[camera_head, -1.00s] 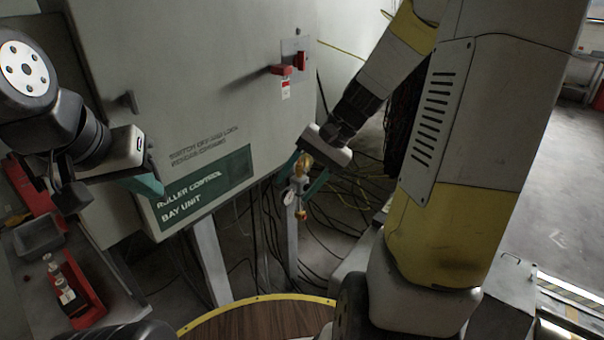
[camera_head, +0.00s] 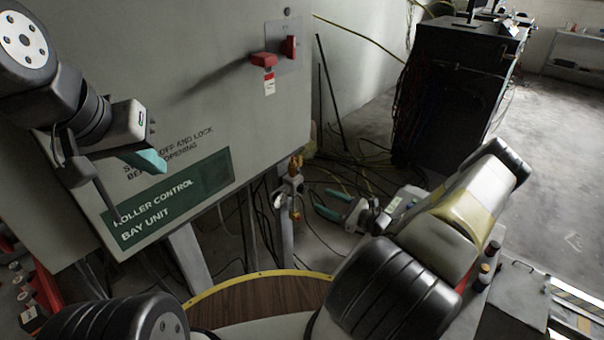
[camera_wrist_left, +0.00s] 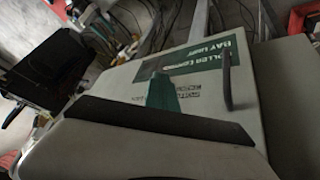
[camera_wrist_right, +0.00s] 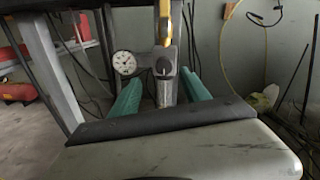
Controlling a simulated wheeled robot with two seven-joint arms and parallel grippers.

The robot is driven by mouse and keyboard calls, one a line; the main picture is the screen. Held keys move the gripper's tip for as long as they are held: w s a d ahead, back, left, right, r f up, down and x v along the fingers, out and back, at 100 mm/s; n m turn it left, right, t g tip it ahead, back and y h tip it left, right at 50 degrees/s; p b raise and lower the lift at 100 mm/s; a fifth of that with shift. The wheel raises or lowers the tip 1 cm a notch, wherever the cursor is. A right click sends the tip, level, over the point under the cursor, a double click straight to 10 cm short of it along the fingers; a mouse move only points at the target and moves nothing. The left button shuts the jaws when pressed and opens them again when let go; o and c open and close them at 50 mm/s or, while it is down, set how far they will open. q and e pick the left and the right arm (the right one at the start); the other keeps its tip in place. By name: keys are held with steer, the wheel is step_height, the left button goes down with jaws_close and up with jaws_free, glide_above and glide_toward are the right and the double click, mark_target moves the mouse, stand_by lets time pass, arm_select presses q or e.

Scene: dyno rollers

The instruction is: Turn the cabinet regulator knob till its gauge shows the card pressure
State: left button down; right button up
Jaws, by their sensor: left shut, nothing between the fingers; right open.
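The cabinet regulator (camera_head: 293,187) hangs below the cabinet's lower right corner, with a yellow part at its top and a small white gauge (camera_head: 278,201) at its left. In the right wrist view the gauge (camera_wrist_right: 125,62) faces the camera, but its reading is too small to tell. A round grey fitting with a dark centre (camera_wrist_right: 163,68) sits beside it, under a yellow part (camera_wrist_right: 163,25). My right gripper (camera_head: 334,205) is open and empty, right of the regulator and apart from it. My left gripper (camera_head: 152,161) is shut and empty before the cabinet. I cannot make out a pressure card.
The grey cabinet (camera_head: 215,75) has a red switch handle (camera_head: 264,59) and a green label (camera_head: 170,205). Loose cables (camera_head: 350,180) cover the floor behind the regulator. A dark rack (camera_head: 450,90) stands at the back right. A round wooden top (camera_head: 260,293) is at the front.

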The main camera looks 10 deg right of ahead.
mark_target(305, 190)
steer(key=shift+m+t, duration=0.3)
steer(key=x, duration=0.5)
steer(key=f+x, duration=0.1)
steer(key=x, duration=0.1)
steer(key=shift+w+d, duration=0.1)
steer(key=shift+w, duration=0.35)
steer(key=shift+c, duration=0.3)
jaws_close()
